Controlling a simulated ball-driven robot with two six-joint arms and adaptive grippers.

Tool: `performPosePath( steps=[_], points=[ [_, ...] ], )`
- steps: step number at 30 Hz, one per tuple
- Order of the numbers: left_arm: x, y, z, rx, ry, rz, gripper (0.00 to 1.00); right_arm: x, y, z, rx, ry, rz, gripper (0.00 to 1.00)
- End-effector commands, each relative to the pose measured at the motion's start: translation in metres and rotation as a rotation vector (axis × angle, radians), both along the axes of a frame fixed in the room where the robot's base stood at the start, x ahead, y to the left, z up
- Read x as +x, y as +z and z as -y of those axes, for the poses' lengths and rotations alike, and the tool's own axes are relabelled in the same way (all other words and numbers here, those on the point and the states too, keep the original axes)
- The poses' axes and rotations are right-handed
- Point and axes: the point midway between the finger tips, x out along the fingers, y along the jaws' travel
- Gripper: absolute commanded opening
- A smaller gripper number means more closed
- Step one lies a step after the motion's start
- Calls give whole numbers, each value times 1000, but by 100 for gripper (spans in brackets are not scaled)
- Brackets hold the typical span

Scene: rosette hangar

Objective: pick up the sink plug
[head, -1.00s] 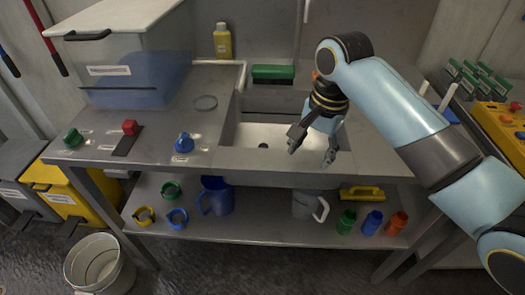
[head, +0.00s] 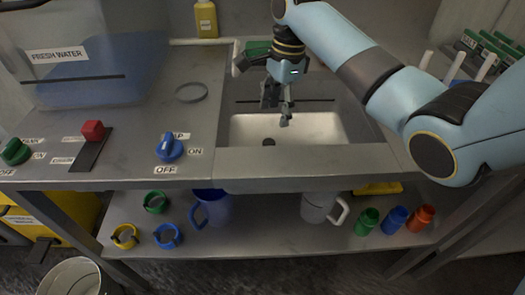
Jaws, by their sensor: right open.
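A flat round grey disc (head: 191,92), which looks like the sink plug, lies on the steel counter left of the sink. The sink (head: 310,130) is an open basin with a dark round drain hole (head: 268,142) in its floor. My right gripper (head: 276,107) points down over the back of the sink, open and empty. It is to the right of the disc and apart from it. My left gripper is out of view.
A clear water tank (head: 75,60) stands on the counter at the left. A red lever (head: 93,131) and a blue knob (head: 169,148) stand along the front. A yellow bottle (head: 206,19) is at the back. Mugs and coloured cups sit on the lower shelf.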

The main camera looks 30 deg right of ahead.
Motion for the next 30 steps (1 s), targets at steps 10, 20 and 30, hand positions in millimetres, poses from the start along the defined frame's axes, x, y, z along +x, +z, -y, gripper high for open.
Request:
performPosePath(
  steps=[10, 20, 30],
  points=[
    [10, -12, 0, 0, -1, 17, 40, 0, -52, -6, 1, -1, -3, 59],
    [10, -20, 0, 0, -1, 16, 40, 4, -90, -15, 2, -1, -4, 59],
    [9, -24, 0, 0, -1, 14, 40, 4, -111, -17, -1, 1, -1, 59]
  ],
)
